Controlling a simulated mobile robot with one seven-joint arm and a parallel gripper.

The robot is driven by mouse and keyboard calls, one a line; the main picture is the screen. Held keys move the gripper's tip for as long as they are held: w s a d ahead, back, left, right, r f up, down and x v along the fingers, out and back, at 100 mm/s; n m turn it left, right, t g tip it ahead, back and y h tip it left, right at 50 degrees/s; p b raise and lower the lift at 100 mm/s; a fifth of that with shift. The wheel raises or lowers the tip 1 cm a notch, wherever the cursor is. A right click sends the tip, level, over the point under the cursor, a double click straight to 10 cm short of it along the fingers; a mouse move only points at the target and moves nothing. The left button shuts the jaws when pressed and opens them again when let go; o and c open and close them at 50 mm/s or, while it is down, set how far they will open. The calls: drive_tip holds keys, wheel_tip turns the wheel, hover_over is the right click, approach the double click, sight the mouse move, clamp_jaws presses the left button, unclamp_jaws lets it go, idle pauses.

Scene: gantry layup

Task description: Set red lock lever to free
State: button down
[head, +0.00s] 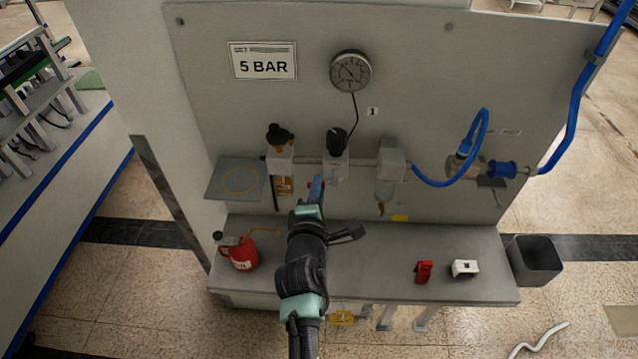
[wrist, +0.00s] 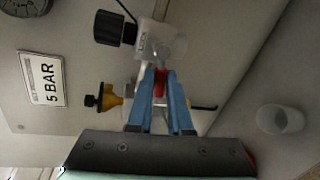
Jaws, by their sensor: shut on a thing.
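My gripper (head: 317,190) reaches up from the bench to just below the middle unit of the air line, a pale block (head: 335,170) with a black knob. In the wrist view its blue fingers (wrist: 160,88) are closed together on a narrow red piece, the red lock lever (wrist: 160,80), just below the pale block (wrist: 155,38). The fingers cover much of the lever, and its setting cannot be read. In the head view the lever is largely hidden by the fingers.
A unit with an amber bowl (head: 283,170) hangs close left of my gripper; another unit (head: 391,165) hangs right. The bench (head: 370,265) below holds a red oil can (head: 242,254), a red block (head: 424,271) and a white part (head: 464,268). A pale cup (wrist: 280,118) shows below the fingers.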

drive_tip(key=shift+r+m, duration=0.1)
drive_tip(key=shift+m, duration=0.2)
idle(0.4)
drive_tip(key=c, duration=0.8)
unclamp_jaws()
drive_tip(key=shift+c, duration=0.2)
drive_tip(key=b+v, duration=0.2)
drive_tip(key=v, duration=1.1)
drive_tip(key=shift+d+r, duration=0.1)
drive_tip(key=shift+d, duration=0.05)
